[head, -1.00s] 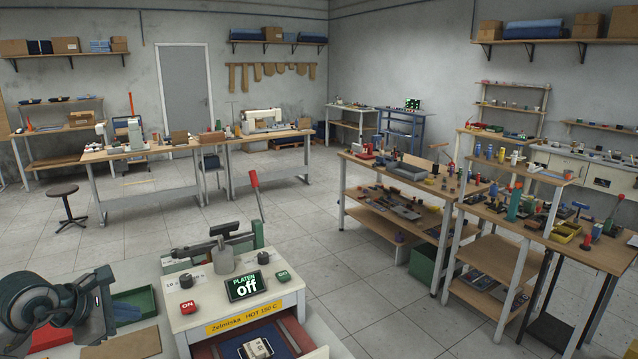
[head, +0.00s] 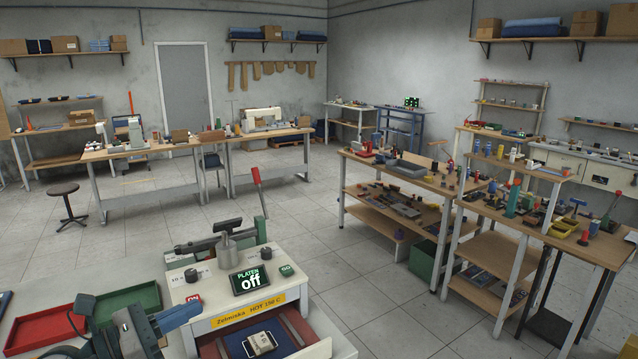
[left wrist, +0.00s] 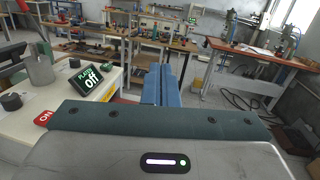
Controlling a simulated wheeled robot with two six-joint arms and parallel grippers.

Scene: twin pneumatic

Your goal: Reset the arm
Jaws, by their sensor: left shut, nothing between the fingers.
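My left gripper (head: 192,310) is low at the left of the head view, its blue fingers pointing right, in front of the press's left front corner. In the left wrist view its two blue fingers (left wrist: 162,86) lie together, shut with nothing between them. The press (head: 235,312) stands to its right with a dark display (head: 250,280) reading "PLATEN off". The red ON button (head: 193,298) is partly hidden behind the fingers. A green GO button (head: 287,270) is on the right. My right gripper is not in view.
A red tray (head: 22,332) and a green tray (head: 128,294) lie left of the press. The press's open drawer holds a pale block (head: 259,343) on a blue pad. A red-tipped lever (head: 257,177) rises behind. Clear floor (head: 350,270) separates it from the shelved benches at right.

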